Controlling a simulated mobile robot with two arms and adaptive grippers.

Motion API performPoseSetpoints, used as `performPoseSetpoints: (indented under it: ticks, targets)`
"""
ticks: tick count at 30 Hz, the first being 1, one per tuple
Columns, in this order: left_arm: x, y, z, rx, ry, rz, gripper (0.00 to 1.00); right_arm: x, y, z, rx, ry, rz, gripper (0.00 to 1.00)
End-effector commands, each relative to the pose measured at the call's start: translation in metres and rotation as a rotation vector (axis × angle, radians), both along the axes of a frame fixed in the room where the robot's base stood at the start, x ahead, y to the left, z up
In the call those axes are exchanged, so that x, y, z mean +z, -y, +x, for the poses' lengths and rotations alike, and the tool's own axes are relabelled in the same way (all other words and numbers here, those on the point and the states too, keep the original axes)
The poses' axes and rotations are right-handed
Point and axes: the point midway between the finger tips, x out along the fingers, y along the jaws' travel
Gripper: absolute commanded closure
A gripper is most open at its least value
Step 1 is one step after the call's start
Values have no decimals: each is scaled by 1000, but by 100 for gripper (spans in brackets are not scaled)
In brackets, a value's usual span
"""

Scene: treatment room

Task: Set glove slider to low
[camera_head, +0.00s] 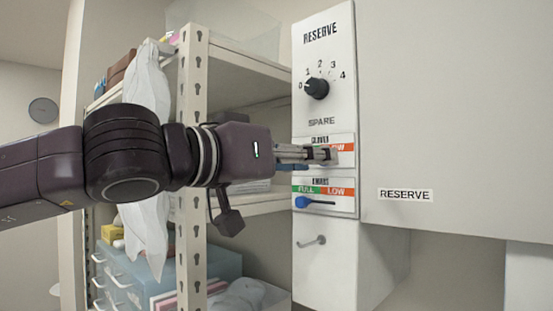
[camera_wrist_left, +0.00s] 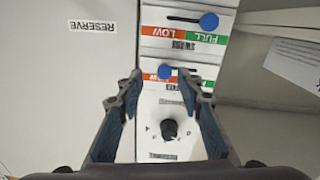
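The glove slider's blue knob (camera_wrist_left: 164,72) shows in the left wrist view, which sees the panel upside down. It sits over the orange LOW label, toward the LOW side. In the head view the glove panel (camera_head: 345,160) is partly covered by my left gripper (camera_head: 330,154), and the knob is hidden there. In the wrist view my left gripper (camera_wrist_left: 163,82) is open, with a fingertip on each side of the knob and visible gaps between. I cannot tell how far the tips are from the panel. My right gripper is not in view.
A second slider below has its blue knob (camera_head: 302,202) at the FULL end. A black dial (camera_head: 317,88) sits above, pointing near 0. A metal hook (camera_head: 312,241) juts out below. A shelf rack (camera_head: 190,120) with boxes stands left; a plain cabinet (camera_head: 450,110) is right.

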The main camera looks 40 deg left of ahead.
Motion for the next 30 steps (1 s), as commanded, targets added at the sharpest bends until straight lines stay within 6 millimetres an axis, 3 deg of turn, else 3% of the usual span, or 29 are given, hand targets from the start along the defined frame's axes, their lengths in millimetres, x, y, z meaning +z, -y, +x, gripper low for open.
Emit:
performPoseSetpoints:
  ticks: [6,15,30]
  targets:
    - [2,-7,-39,-2,6,-3,66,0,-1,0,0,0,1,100]
    - [1,-14,-79,0,4,-2,66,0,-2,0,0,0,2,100]
    - [-1,-16,-89,-1,-1,1,66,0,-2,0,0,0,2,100]
